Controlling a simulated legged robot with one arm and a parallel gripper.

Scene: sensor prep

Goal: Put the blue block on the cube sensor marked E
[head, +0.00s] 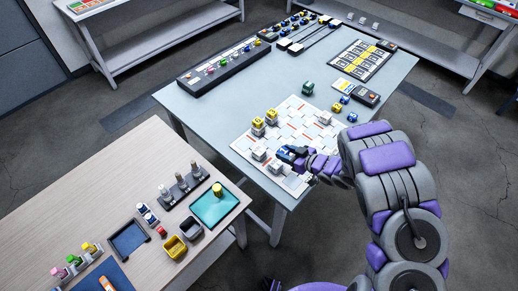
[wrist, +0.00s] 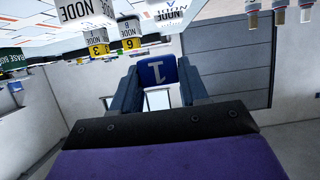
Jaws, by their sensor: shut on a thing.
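My gripper (head: 291,155) is over the near part of the white patterned board (head: 299,107) on the grey-blue table. It is shut on the blue block (wrist: 157,72), which shows a white mark like a 1 between the fingers in the wrist view. White cube sensors (head: 260,153) stand on the board close to the gripper, and another stands farther right (head: 325,118). Two sensors bear yellow blocks (head: 258,123); yellow blocks also show in the wrist view (wrist: 97,49). No letter E is readable. Whether the blue block touches a sensor is unclear.
A dark rack (head: 216,66) lies along the far left table edge. A wooden table (head: 110,165) with trays and bins is at left.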

